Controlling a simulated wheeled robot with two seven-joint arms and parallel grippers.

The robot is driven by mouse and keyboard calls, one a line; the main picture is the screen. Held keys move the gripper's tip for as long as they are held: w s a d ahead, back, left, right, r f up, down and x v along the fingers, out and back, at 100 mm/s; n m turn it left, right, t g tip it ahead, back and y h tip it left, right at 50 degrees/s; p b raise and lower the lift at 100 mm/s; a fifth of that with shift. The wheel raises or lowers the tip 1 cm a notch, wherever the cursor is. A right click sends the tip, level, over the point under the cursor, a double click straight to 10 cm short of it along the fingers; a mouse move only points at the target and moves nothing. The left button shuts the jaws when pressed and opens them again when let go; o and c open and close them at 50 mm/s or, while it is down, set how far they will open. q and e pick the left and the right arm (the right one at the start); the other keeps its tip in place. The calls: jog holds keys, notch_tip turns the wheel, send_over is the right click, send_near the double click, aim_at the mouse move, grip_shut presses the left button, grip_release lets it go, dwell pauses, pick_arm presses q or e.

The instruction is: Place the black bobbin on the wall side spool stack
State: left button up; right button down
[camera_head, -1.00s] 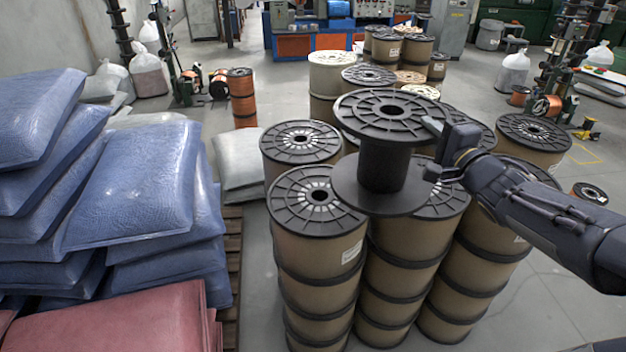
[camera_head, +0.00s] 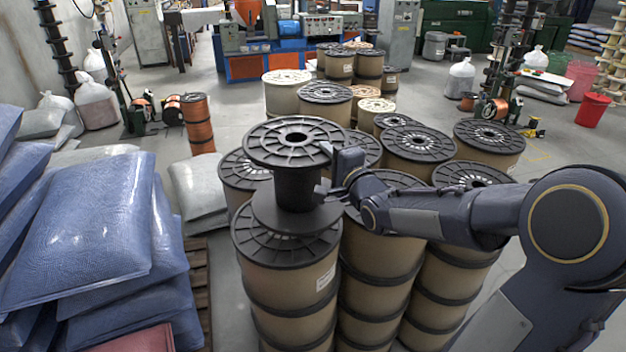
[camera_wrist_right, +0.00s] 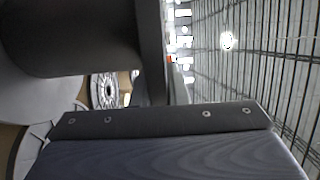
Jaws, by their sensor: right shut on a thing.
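The empty black bobbin (camera_head: 297,186) is upright, with a wide top flange and a bare core. My right gripper (camera_head: 340,172) reaches it from the right and is shut on it. The bobbin is over the front-left spool stack (camera_head: 285,285), the stack of the front row nearest the pallet of bags. Its lower flange hides the back of that stack's black top. I cannot tell whether the two touch. In the right wrist view the dark bobbin (camera_wrist_right: 85,40) fills the upper left, beside a gripper finger (camera_wrist_right: 160,122). My left gripper is not in view.
More full spool stacks (camera_head: 410,150) stand close together behind and to the right. Blue bags (camera_head: 80,230) are piled on a wooden pallet (camera_head: 197,290) at left. Clear floor (camera_head: 225,330) lies between pallet and stacks. Machines (camera_head: 290,45) stand at the back.

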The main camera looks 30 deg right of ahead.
aim_at(312, 177)
jog(key=f, duration=0.2)
jog(key=w+a+f, duration=0.1)
jog(key=f, duration=0.1)
jog(key=w+a+f+p, duration=0.1)
jog(key=f, duration=0.1)
jog(key=shift+w+a+f, duration=0.1)
jog(key=shift+w+f, duration=0.15)
jog(key=shift+f, duration=0.15)
jog(key=shift+f+b, duration=0.15)
jog(key=shift+b, duration=0.2)
jog(key=c, duration=1.4)
grip_release()
jog(key=shift+s, duration=0.1)
jog(key=shift+c, duration=0.2)
